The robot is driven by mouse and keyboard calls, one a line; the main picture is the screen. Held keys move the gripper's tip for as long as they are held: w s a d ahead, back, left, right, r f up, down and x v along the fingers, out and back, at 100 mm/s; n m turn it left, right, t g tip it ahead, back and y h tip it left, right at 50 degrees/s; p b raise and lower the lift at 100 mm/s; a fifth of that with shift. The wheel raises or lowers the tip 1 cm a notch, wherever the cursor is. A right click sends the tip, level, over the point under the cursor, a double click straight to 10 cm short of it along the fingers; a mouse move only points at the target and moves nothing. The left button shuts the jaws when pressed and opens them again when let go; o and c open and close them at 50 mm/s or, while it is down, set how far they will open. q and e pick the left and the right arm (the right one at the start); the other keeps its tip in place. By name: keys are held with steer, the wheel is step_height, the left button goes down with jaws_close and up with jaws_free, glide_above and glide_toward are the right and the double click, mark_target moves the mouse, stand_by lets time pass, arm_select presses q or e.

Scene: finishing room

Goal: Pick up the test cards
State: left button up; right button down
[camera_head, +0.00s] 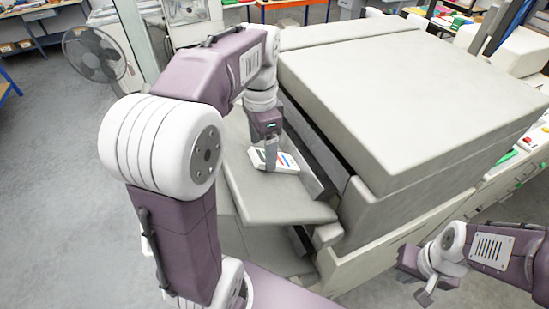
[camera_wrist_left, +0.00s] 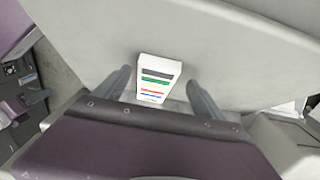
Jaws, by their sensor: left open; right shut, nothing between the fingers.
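The test cards (camera_wrist_left: 159,75) are a white stack with black, green, red and blue bars on top. In the head view the stack (camera_head: 284,162) lies on the grey shelf at the side of the large machine. My left gripper (camera_head: 270,165) is at the stack, pointing down, and hides part of it. In the left wrist view the open fingers of my left gripper (camera_wrist_left: 160,88) stand on either side of the cards, with a gap showing on each side. My right gripper (camera_head: 423,292) is shut and empty at the lower right, away from the cards.
The grey shelf (camera_head: 245,185) juts out from the large grey machine (camera_head: 405,90), whose body rises close to the right of the cards. A fan (camera_head: 94,55) stands on the floor at the upper left. The floor (camera_head: 50,180) on the left is clear.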

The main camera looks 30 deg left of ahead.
arm_select(q)
steer(key=shift+s+d+f, duration=0.25)
steer(key=shift+s+d, duration=0.05)
steer(key=shift+s, duration=0.15)
steer(key=shift+w+a+f, duration=0.1)
steer(key=shift+w+a, duration=0.1)
steer(key=shift+w, duration=0.05)
steer(key=c, duration=0.8)
jaws_close()
steer(key=shift+s, duration=0.1)
step_height(320, 180, up, 10)
steer(key=shift+p, duration=0.35)
